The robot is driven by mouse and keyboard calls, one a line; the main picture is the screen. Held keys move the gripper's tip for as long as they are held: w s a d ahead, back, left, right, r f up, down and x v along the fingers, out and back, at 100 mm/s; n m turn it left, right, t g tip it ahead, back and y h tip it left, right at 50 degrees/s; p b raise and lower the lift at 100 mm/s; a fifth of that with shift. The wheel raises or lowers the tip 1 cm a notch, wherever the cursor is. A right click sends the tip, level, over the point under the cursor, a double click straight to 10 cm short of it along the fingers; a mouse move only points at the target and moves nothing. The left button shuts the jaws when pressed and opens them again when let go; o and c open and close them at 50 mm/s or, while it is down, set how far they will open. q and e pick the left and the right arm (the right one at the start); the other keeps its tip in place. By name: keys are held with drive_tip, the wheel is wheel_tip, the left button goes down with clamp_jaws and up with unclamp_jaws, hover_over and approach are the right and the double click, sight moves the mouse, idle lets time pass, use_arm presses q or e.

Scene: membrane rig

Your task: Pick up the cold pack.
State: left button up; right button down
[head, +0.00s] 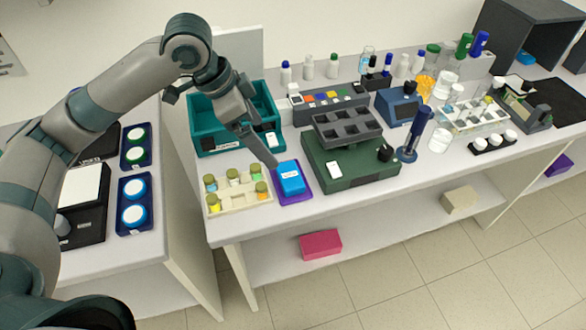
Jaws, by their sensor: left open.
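The cold pack (290,178) looks like a small bright blue block with a white label on top. It lies on a purple mat (306,194) near the front edge of the bench. My left gripper (262,152) reaches in from the upper left and points down toward the pack. Its fingers are above and just left of the pack, with no clear contact. It is open and seems empty. My right gripper does not show.
A cream rack (240,203) with several capped vials stands left of the pack. A teal bin (203,135) is behind it. A dark green device (350,172) stands close on the right. The bench front edge is just below.

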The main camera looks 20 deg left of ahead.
use_arm(q)
drive_tip(key=p, duration=0.3)
approach(289, 174)
drive_tip(key=shift+d+f, duration=0.65)
drive_tip(key=shift+d, duration=0.05)
drive_tip(key=shift+x, duration=0.75)
drive_tip(key=shift+w, duration=0.1)
drive_tip(key=shift+f+p, duration=0.2)
drive_tip(key=shift+p, duration=0.3)
drive_tip(key=x, duration=0.1)
drive_tip(key=p+x, duration=0.2)
drive_tip(key=x, duration=0.1)
drive_tip(key=shift+w+a, duration=0.1)
drive_tip(key=shift+a, duration=0.15)
drive_tip(key=shift+w+d+f, duration=0.1)
drive_tip(key=shift+f, duration=0.3)
